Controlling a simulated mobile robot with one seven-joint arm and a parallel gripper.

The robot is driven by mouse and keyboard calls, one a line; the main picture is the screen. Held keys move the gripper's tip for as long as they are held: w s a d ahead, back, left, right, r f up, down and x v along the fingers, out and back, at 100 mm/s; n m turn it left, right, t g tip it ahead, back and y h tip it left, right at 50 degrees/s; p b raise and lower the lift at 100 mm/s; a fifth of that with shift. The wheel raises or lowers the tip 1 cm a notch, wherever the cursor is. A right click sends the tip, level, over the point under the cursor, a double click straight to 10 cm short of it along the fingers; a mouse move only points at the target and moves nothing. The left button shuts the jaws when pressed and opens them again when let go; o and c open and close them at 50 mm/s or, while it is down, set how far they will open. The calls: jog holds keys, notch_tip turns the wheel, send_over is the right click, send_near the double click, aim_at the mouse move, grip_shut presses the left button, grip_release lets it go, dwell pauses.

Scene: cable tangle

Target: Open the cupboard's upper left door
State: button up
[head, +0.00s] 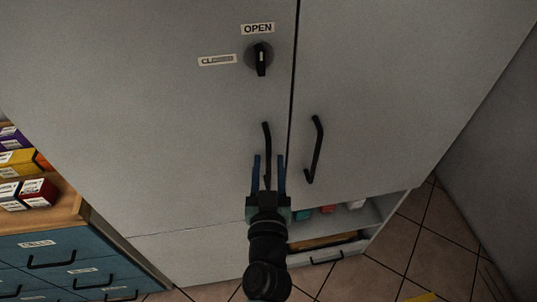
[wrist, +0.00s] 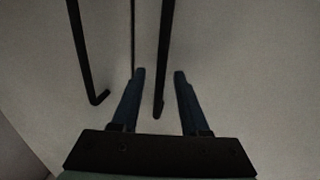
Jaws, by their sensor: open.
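The cupboard's upper left door (head: 160,110) is grey and looks shut against the right door (head: 390,90), with a thin dark seam between. Its black bar handle (head: 267,138) stands near the seam; it also shows in the wrist view (wrist: 166,45). A round knob with a black grip (head: 261,58) sits higher on this door, grip upright, beside OPEN and CLOSED labels. My gripper (head: 269,158) is open, its blue fingers on either side of the handle's lower part. In the wrist view, the handle's end lies between the fingers (wrist: 160,73). Contact cannot be told.
The right door's black handle (head: 315,148) is close by, on the right. Below it is an open compartment with shelved items (head: 328,210). At left is a blue drawer unit (head: 70,262) with boxes (head: 30,193) on top. Tiled floor (head: 410,245) lies at lower right.

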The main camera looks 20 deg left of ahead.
jog(key=shift+x, duration=0.8)
jog(key=shift+c, duration=0.2)
grip_shut()
jog(key=shift+s, duration=0.1)
dwell(0.7)
